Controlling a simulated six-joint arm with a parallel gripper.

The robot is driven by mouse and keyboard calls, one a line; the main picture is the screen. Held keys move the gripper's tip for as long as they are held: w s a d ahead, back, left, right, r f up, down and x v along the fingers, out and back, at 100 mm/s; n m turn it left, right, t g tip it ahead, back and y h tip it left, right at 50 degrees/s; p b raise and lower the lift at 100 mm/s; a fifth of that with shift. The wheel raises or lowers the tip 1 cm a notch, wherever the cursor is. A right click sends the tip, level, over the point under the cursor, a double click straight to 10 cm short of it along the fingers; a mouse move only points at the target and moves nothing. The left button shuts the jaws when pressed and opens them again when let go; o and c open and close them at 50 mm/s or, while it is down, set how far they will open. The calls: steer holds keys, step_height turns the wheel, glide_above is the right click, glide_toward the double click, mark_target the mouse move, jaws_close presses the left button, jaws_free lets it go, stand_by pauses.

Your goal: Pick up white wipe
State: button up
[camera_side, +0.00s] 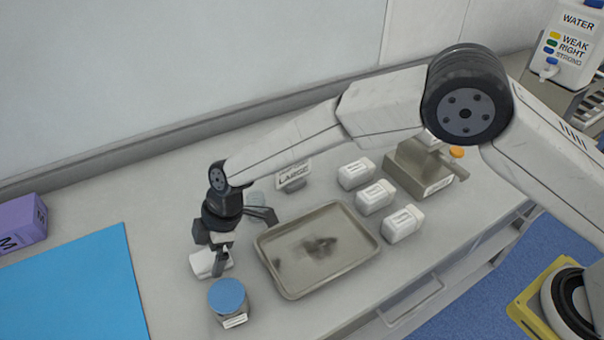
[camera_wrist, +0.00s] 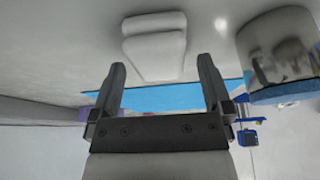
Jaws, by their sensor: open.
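The white wipe (camera_side: 203,263) lies on the counter left of the metal tray, partly hidden behind my gripper in the side view. In the wrist view the white wipe (camera_wrist: 154,42) is a folded white pad, just beyond the fingertips and roughly centred between them. My gripper (camera_side: 220,262) points down close beside the wipe in the side view. Its two dark fingers are apart and empty in the wrist view (camera_wrist: 160,72). I cannot tell whether a finger touches the wipe.
A blue-topped metal jar (camera_side: 227,297) stands close to my gripper, and it shows at the right in the wrist view (camera_wrist: 278,45). A metal tray (camera_side: 277,280), several white bottles (camera_side: 375,196), a blue mat (camera_side: 75,290) and a purple box (camera_side: 22,226) share the counter.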

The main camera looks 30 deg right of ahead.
steer(key=shift+x, duration=0.8)
steer(key=c, duration=1.1)
